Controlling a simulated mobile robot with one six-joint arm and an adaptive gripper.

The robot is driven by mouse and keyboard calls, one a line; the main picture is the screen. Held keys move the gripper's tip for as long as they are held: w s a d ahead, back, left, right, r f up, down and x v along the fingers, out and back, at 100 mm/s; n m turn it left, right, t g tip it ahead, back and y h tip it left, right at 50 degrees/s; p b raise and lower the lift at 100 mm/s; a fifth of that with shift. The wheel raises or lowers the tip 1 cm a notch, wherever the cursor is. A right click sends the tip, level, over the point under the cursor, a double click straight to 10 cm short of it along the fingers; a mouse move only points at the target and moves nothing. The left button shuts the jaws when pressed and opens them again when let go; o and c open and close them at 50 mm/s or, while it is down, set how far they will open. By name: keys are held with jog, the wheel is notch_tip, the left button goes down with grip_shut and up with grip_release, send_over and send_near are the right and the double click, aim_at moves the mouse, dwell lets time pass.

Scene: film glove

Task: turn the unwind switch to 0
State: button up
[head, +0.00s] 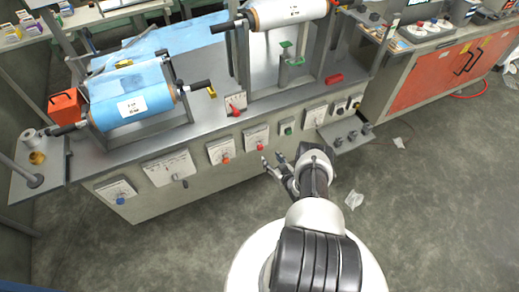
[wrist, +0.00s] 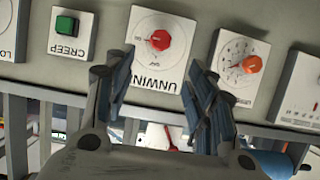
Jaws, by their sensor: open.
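The unwind switch is a red round knob (wrist: 158,40) on a white plate lettered UNWIND, which appears upside down in the wrist view. It also shows in the head view as a small red knob (head: 260,147) on the front of the machine. I cannot tell for certain which mark the knob points to. My gripper (wrist: 156,72) is open and empty. Its two fingers stand apart, below the knob in the wrist view, one to each side of the plate's lettering. In the head view my gripper (head: 273,160) is just in front of the panel, near the red knob.
A green CREEP button (wrist: 65,25) and an orange dial (wrist: 252,64) flank the unwind plate. The machine's top carries a blue film roll (head: 130,95) and a white roll (head: 285,12). A small shelf (head: 347,136) juts out at right. The floor in front is mostly clear.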

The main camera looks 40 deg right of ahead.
aim_at(261, 149)
jog(key=b+x, duration=0.3)
jog(key=x, duration=0.3)
jog(key=b+x, duration=0.3)
jog(key=x, duration=0.3)
jog(key=shift+w+f+b, duration=0.1)
jog(key=shift+f+b, duration=0.2)
jog(key=shift+b, duration=0.1)
jog(key=shift+b+x, duration=0.55)
jog(key=shift+x, duration=0.25)
jog(key=shift+d+r, duration=0.1)
jog(key=shift+r, duration=0.1)
jog(key=shift+c, duration=0.2)
jog(key=c, duration=1)
jog(key=shift+c, duration=0.2)
